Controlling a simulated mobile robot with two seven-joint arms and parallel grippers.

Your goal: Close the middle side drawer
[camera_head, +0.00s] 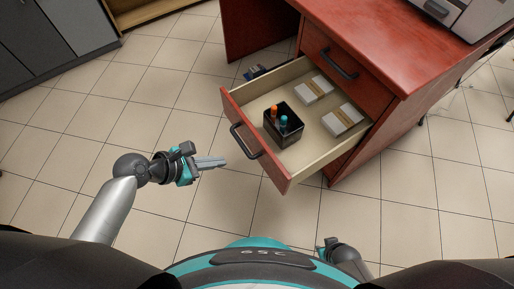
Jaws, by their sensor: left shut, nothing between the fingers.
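The middle side drawer (255,139) of the red desk is pulled well out, its red front facing left toward me with a dark handle (245,141). Inside it stand a black holder (284,132) with orange and blue items and two banded white stacks (314,90). My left gripper (222,162) is shut and empty, its fingers pointing right, a short way left of the drawer front and apart from it. My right gripper (328,244) is partly seen at the bottom, below the drawer; its fingers are too unclear to read.
The red desk (400,45) fills the upper right, with a closed drawer (338,62) above the open one and a grey machine (470,14) on top. Grey cabinets (55,35) stand at the upper left. Tiled floor (150,95) is clear around the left gripper.

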